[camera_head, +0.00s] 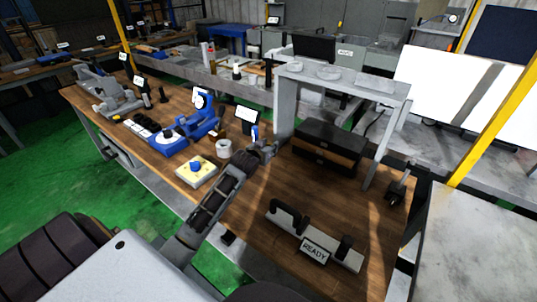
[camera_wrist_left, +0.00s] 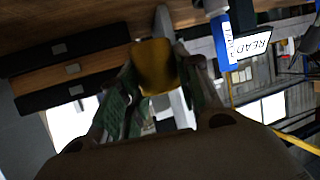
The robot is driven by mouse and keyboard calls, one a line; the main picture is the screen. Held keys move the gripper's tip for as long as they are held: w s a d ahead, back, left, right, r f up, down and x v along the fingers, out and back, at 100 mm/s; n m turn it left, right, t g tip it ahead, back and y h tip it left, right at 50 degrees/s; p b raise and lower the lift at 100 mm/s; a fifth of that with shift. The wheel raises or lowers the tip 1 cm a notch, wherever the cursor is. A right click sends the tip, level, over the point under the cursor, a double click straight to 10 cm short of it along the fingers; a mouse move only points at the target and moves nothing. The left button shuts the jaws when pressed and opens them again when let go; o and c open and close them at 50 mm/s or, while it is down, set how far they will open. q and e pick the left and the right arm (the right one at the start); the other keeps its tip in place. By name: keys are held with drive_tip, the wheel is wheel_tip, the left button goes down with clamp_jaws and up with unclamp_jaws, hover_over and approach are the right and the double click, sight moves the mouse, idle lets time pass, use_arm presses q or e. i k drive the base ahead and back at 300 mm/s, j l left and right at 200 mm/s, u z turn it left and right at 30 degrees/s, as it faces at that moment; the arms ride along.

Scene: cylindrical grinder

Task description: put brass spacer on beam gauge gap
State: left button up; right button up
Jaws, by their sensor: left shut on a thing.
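My left gripper (camera_head: 266,148) is above the wooden bench, left of the grey frame's leg. In the left wrist view its fingers (camera_wrist_left: 155,85) are shut on the yellow brass spacer (camera_wrist_left: 154,66). In the head view the spacer cannot be made out at the gripper. My right gripper is not in view.
A grey frame (camera_head: 345,80) stands over a dark drawer box (camera_head: 328,148). A pale block with a blue knob (camera_head: 197,172), a grey ring (camera_head: 224,148) and a blue fixture (camera_head: 170,143) are to the left. Bare wood (camera_head: 270,190) lies before the drawer box.

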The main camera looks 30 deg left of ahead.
sight(313, 234)
drive_tip(key=k+l, duration=0.15)
drive_tip(key=k, duration=0.35)
drive_tip(key=k+l, duration=0.1)
drive_tip(key=k, duration=0.4)
